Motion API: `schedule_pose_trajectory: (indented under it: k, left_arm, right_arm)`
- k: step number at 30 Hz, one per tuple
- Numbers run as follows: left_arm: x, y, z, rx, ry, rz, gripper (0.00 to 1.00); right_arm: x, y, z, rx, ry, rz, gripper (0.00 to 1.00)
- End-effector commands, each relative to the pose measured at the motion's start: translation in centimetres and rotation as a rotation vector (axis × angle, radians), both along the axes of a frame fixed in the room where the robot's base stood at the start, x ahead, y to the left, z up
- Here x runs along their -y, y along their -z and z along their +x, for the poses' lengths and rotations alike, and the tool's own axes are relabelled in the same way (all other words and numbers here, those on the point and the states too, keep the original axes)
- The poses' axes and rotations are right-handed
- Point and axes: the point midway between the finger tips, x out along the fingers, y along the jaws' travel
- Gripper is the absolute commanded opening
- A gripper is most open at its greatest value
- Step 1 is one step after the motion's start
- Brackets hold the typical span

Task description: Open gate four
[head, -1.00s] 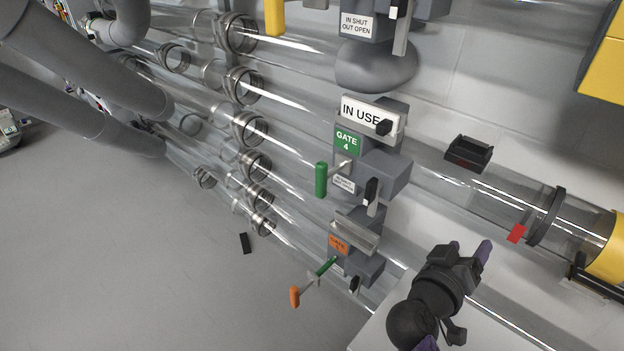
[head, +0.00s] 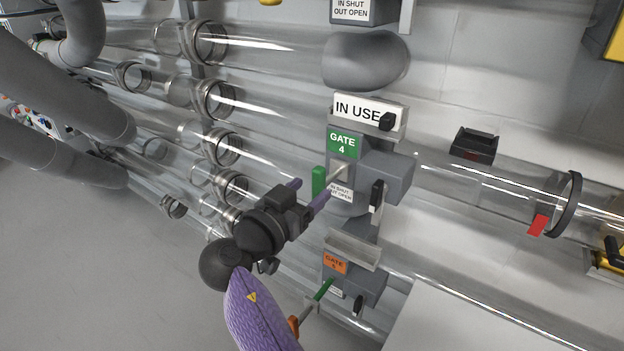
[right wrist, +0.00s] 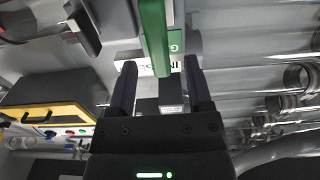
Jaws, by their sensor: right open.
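Gate four is a grey box (head: 384,172) on a clear tube, with a green GATE 4 label (head: 343,142) and a white IN USE plate (head: 357,108) with a black knob above it. Its green handle (head: 318,180) sticks out to the left on a metal rod. A small plate below the label reads IN SHUT OUT OPEN. My right gripper (head: 308,193) is open at the handle, one finger to each side in the head view. In the right wrist view the handle (right wrist: 154,38) lies just ahead of and between the open fingertips (right wrist: 161,85). Contact is not visible. My left gripper is out of view.
Below is another gate with an orange label (head: 335,263), a green rod and an orange handle (head: 293,326) close to my right forearm. Another gate (head: 365,12) sits above. Parallel clear tubes with metal collars (head: 222,147) run left. A black bracket (head: 475,146) is on the right.

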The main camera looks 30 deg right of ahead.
Motion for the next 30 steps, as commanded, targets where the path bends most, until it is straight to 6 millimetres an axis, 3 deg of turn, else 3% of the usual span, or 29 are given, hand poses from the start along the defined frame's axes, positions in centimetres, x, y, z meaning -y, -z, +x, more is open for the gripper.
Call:
schedule_pose_trajectory:
  k: [3,7,17,26,30]
  left_arm:
    - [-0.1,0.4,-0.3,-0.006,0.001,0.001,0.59]
    - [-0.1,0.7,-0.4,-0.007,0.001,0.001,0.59]
    - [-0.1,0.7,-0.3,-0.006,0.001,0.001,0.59]
    - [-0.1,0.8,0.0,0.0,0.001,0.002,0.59]
    - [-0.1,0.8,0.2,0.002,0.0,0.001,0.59]
  right_arm:
    - [2.5,0.1,1.0,0.0,0.002,-0.002,0.65]
    - [4.4,0.1,1.8,-0.003,0.0,-0.001,0.65]
    - [5.0,0.0,2.1,-0.002,-0.003,0.0,0.65]
    - [5.0,0.1,2.1,-0.002,-0.003,0.0,0.01]
    - [5.0,0.1,2.1,-0.002,-0.003,0.0,0.0]
